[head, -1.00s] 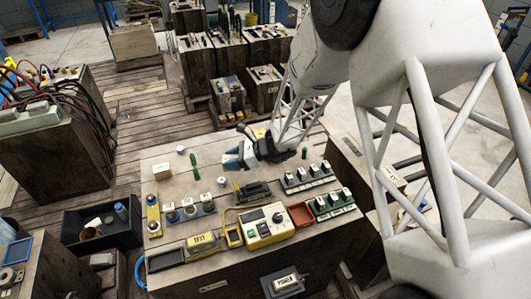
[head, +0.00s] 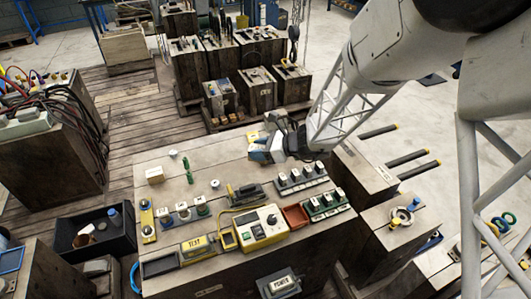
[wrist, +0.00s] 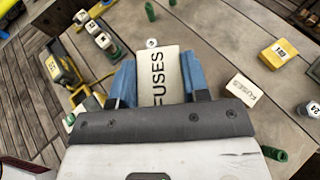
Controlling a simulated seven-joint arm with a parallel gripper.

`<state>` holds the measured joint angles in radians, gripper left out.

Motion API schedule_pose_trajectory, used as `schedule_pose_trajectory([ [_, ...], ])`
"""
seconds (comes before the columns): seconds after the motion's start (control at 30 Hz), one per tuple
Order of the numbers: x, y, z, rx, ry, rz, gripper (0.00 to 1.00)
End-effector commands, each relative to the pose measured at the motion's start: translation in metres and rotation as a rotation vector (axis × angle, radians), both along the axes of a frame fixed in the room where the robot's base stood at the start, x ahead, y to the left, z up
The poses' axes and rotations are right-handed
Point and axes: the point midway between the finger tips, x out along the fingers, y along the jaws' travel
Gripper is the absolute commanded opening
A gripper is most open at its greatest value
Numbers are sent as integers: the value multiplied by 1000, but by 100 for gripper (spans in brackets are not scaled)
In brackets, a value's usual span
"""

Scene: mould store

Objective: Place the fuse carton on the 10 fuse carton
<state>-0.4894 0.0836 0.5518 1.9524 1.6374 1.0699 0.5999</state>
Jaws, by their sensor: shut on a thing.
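My gripper (wrist: 158,85) is shut on a cream fuse carton (wrist: 158,65) with FUSES printed on it, held between two blue fingers. In the head view my gripper (head: 257,152) is over the far right part of the bench top, and the held carton is mostly hidden there. In the wrist view a second pale carton (wrist: 243,90) marked FUSES lies on the bench to the right. Beyond it is a yellow block (wrist: 280,53) whose turned label seems to read 10. Both are apart from the held carton. A cream box (head: 155,175) stands at the bench's left in the head view.
Labelled pieces stand in racks (head: 302,180) at the bench's right. A yellow meter (head: 258,227) and a red tray (head: 295,216) are at the front. Green pegs (wrist: 275,153) stand upright. Bare bench top surrounds the cream box.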

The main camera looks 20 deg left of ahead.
Motion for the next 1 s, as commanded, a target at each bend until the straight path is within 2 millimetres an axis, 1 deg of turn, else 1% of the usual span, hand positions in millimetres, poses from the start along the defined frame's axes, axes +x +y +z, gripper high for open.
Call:
schedule_pose_trajectory([
  [0.03, 1, -10, 0, 0, 0, -25, 13],
  [0.13, 3, -24, -1, -1, 1, -62, 13],
  [0.3, 5, -42, -2, -3, 1, -108, 13],
  [0.53, 6, -60, -2, -5, 2, -157, 13],
  [0.57, 6, -62, -4, -5, 3, -161, 13],
  [0.6, 6, -61, -10, -6, 4, -158, 13],
  [0.7, 6, -60, -20, -6, 4, -158, 13],
  [1.0, 6, -60, -46, -5, 2, -157, 13],
])
